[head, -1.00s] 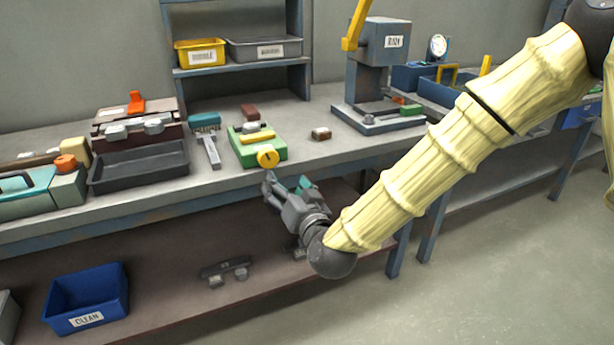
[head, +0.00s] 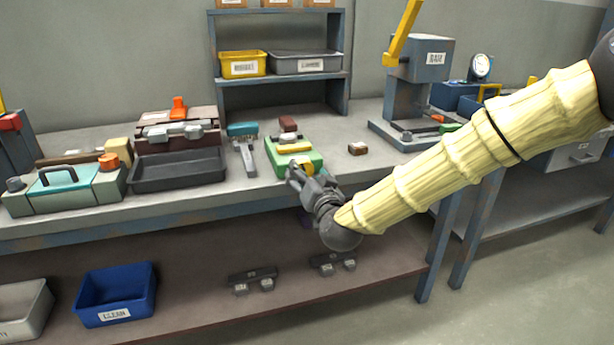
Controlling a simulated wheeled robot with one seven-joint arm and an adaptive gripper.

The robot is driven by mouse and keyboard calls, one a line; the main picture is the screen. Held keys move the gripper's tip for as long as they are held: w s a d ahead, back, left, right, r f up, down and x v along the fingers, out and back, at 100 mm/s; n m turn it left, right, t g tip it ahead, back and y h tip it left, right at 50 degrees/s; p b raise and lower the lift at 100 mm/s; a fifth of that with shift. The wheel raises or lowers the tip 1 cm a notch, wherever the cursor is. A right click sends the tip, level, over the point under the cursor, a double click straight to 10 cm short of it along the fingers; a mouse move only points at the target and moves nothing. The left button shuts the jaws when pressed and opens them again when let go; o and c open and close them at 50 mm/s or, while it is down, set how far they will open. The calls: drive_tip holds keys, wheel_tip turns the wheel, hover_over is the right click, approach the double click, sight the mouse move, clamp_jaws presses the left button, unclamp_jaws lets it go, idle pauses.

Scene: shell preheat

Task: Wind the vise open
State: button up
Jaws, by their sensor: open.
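The green vise (head: 312,161) sits at the front edge of the bench, with a yellow bar and pale grey parts on top. Its round yellow knob at the front is mostly hidden behind my gripper (head: 298,174); only a bit of yellow shows at the fingers. My gripper is open, with its fingers at the knob on the vise's front side. I cannot tell whether the fingers touch the knob or are around it.
A blue-headed brush (head: 243,130) lies left of the vise, then a dark tray (head: 178,183). The bench edge runs below my gripper; a lower shelf holds a blue bin (head: 116,295).

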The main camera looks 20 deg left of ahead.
drive_tip(key=shift+w+a, duration=0.1)
drive_tip(key=shift+w, duration=0.05)
drive_tip(key=c, duration=1)
drive_tip(key=n+p, duration=0.3)
drive_tip(key=n, duration=0.6)
idle(0.4)
